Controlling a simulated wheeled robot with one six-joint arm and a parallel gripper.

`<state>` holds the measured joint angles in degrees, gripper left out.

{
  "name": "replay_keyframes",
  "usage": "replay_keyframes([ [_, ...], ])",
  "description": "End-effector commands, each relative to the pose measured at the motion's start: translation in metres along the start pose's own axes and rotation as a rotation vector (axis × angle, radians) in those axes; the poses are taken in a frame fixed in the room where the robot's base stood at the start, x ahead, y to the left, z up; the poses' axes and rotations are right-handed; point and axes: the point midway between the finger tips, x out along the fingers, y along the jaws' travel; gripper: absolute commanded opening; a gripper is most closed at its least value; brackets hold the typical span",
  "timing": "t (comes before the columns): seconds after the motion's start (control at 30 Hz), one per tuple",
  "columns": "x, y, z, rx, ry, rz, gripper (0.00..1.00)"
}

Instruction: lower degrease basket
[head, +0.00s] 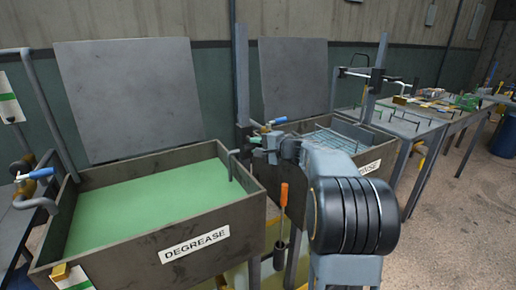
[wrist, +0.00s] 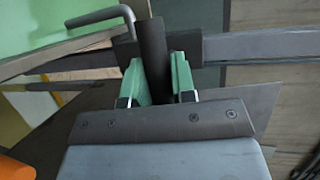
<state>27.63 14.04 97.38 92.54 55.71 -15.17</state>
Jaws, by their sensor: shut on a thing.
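The degrease tank (head: 207,258) stands at the left, labelled DEGREASE and filled with opaque green liquid (head: 140,205). No basket shows above the liquid; anything under the surface is hidden. A bent grey rod (head: 232,165) hangs over the tank's right side and also shows in the wrist view (wrist: 100,17). It sits close to a carriage low on the upright post (head: 242,70). My gripper (head: 270,146) is beside this carriage, at the tank's back right corner. In the wrist view my gripper's green fingers (wrist: 157,75) are shut on a dark bar (wrist: 151,45).
A second tank (head: 340,146) with a wire basket stands to the right, its hoist carriage (head: 376,77) high on its post. Blue-handled valves (head: 40,173) and an orange-handled tool (head: 284,195) are near. Benches (head: 440,115) and a blue barrel (head: 505,137) lie farther right.

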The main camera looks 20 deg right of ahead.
Motion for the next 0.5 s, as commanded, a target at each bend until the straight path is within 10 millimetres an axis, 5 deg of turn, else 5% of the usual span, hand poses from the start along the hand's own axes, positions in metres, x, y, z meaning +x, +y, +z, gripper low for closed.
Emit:
replay_keyframes([
  [0.2,0.0013,0.011,-0.0008,0.012,-0.002,0.02,0.0],
  [0.23,0.0013,0.0111,-0.0008,0.012,-0.002,0.02,0.26],
  [0.5,0.0013,0.0091,-0.0004,0.009,-0.002,0.017,0.48],
])
